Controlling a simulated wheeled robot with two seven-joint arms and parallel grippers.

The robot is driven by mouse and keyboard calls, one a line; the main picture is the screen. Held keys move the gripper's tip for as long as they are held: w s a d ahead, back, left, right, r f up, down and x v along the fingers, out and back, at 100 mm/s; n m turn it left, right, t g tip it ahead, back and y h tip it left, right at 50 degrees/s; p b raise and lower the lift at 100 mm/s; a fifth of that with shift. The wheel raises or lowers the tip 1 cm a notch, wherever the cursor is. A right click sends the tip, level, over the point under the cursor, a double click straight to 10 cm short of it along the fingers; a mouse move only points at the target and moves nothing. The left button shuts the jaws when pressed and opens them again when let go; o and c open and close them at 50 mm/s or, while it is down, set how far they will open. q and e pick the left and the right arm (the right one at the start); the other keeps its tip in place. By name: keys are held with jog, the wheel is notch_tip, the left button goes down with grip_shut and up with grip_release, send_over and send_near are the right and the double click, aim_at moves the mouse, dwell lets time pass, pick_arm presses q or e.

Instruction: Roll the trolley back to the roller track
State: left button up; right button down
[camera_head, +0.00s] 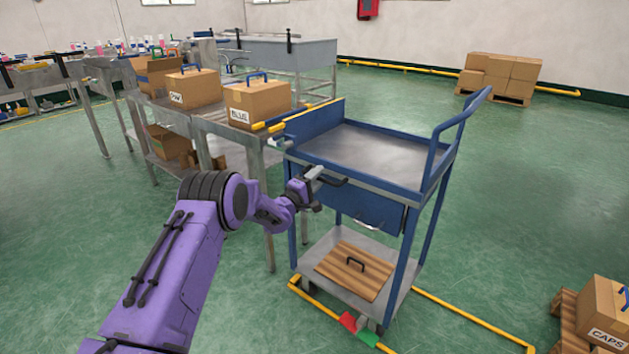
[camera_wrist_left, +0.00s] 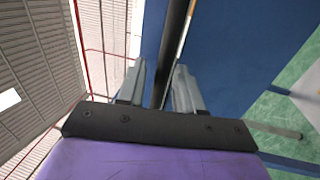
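The blue trolley (camera_head: 375,158) stands right of centre in the head view, with a grey top tray, a drawer and a lower shelf. My left gripper (camera_head: 318,178) is at the trolley's near left corner, below the tray rim. In the left wrist view its two fingers (camera_wrist_left: 160,85) are apart, with a dark bar (camera_wrist_left: 174,45) between them and a visible gap beside it. A metal bench (camera_head: 215,122), possibly the roller track, runs close to the trolley's left. My right gripper is not in view.
Yellow floor rails (camera_head: 470,318) lie around the trolley's base, with red and green pedals (camera_head: 358,326) in front. A wooden board with a handle (camera_head: 355,268) lies on the lower shelf. Boxes labelled BLUE (camera_head: 258,104) and CAPS (camera_head: 603,313) flank the area. Green floor is open behind right.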

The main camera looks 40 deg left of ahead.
pick_arm(q)
jog(key=s+f, duration=0.2)
jog(key=s, duration=0.8)
jog(key=shift+s+a+p, duration=0.15)
jog(key=shift+a+p, duration=0.15)
jog(key=s+d+f+m+g+y+p, duration=0.2)
jog(key=s+d+f+m+g, duration=0.15)
jog(key=s+f, duration=0.4)
jog(key=s+d+f+m+g+y+p, duration=0.2)
jog(key=s+d+f+m+g+y, duration=0.1)
jog(key=s+d+f+g, duration=0.4)
jog(key=s+d+f+m+g+p, duration=0.1)
jog(key=s+d+m+g+p, duration=0.1)
jog(key=s, duration=1.1)
jog(key=s+d+f+m+g+p, duration=0.2)
jog(key=s+d+g+p, duration=0.2)
jog(key=s, duration=0.9)
jog(key=shift+s+d+f+h, duration=0.15)
jog(key=shift+d+h, duration=0.25)
jog(key=shift+d, duration=0.25)
